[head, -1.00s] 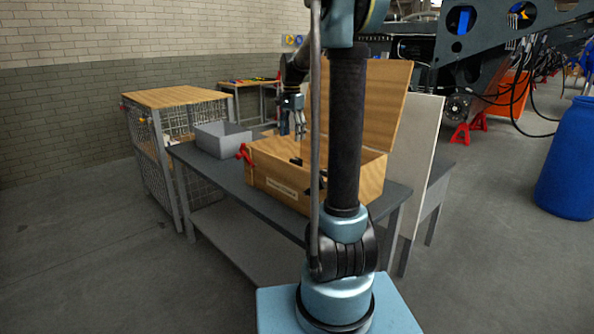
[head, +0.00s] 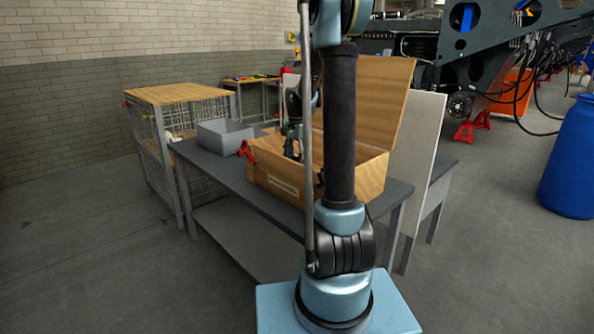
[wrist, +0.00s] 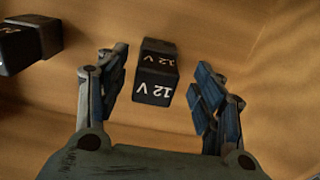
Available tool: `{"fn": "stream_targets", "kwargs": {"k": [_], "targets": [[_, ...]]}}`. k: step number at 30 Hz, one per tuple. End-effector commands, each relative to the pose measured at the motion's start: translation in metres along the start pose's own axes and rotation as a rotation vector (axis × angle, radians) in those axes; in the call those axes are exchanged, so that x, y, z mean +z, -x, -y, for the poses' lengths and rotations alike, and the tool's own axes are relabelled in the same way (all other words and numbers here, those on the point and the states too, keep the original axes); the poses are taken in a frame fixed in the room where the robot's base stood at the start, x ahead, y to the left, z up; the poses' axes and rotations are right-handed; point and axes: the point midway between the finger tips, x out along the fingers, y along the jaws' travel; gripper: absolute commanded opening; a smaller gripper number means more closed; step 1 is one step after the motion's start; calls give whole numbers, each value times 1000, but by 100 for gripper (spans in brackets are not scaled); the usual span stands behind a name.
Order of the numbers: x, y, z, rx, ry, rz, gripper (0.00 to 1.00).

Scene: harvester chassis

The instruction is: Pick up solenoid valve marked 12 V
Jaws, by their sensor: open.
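The solenoid valve marked 12 V (wrist: 156,80) is a small black block with white lettering. It shows in the wrist view on the wooden floor of the box, and its lettering appears upside down. My gripper (wrist: 160,85) is open, with one finger on each side of the valve and a visible gap to each. In the head view my gripper (head: 292,143) reaches down into the open wooden box (head: 277,185). The valve is not discernible there.
Another black block (wrist: 28,45) with partly cut-off white lettering lies at the wrist view's left edge. The box's raised lid (head: 385,105) stands behind. A grey bin (head: 222,138) and a red clamp (head: 246,151) are left of my gripper. The box stands on a grey table (head: 225,172).

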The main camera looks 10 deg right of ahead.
Motion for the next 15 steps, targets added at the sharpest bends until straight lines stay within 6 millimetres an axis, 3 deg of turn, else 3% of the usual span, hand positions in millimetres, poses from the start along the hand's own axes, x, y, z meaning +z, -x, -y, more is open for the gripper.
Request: {"fn": "stream_targets", "kwargs": {"k": [9,15], "targets": [[-4,-39,-4,0,0,0,62],[-4,-46,-4,0,0,0,62]]}}
